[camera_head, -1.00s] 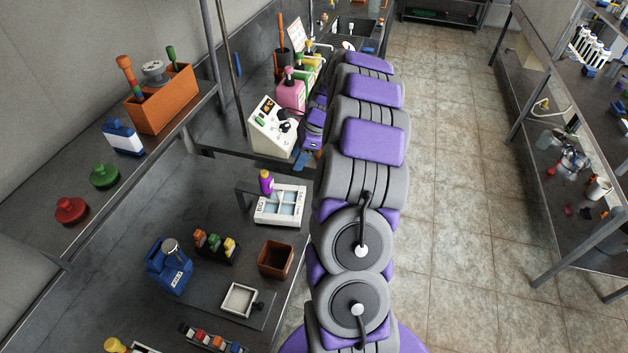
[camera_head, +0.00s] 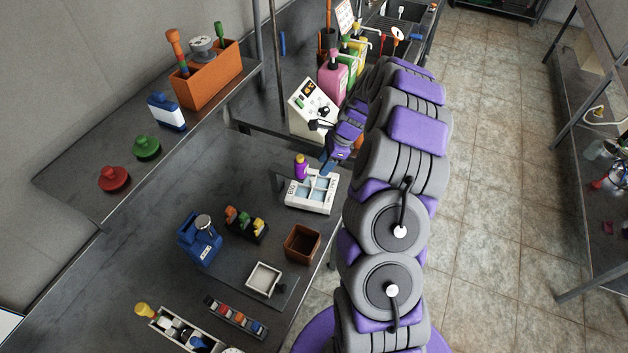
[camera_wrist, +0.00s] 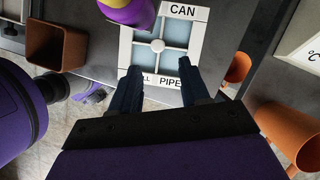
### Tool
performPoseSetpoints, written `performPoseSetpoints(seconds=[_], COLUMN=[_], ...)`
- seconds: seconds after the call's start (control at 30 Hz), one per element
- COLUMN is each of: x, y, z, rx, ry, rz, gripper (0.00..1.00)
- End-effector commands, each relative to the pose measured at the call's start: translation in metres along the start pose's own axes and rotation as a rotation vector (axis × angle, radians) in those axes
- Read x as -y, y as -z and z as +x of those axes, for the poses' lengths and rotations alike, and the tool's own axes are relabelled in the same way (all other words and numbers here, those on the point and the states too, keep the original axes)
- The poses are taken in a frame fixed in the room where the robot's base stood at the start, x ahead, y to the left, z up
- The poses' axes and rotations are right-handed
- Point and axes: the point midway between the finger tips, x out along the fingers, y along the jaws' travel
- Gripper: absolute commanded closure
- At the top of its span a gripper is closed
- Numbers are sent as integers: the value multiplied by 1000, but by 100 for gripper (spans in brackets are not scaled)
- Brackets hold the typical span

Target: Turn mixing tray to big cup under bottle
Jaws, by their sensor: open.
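The white mixing tray (camera_head: 312,207) sits on the dark bench, with pale blue panes split by a cross. In the wrist view the tray (camera_wrist: 196,38) shows a round knob (camera_wrist: 157,45) at its centre, the label "CAN" on the far edge and a partly hidden label ending in "PIPE" on the near edge. A purple bottle with a yellow end (camera_head: 301,167) is above the tray's far left part; it also shows in the wrist view (camera_wrist: 130,12). My gripper (camera_wrist: 160,72) is open and empty, its fingers pointing at the tray's near edge. Contact cannot be told.
A brown square box (camera_head: 302,243) and a small white dish (camera_head: 264,278) stand nearer. A white control panel (camera_head: 313,107) and pink bottle (camera_head: 333,80) stand behind. In the wrist view, orange cups (camera_wrist: 238,68) are at the right. Bare bench lies left of the tray.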

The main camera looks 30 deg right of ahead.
Motion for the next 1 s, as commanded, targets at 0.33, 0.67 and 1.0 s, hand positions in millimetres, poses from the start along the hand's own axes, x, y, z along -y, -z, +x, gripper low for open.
performPoseSetpoints(seconds=[0.33,0.67,1.0], x=[-2,-1,-1], y=[-2,0,0], z=[67,92,92], rx=[-2,0,0], ry=[-1,0,1], rz=[-1,0,0], gripper=[54,54,62])
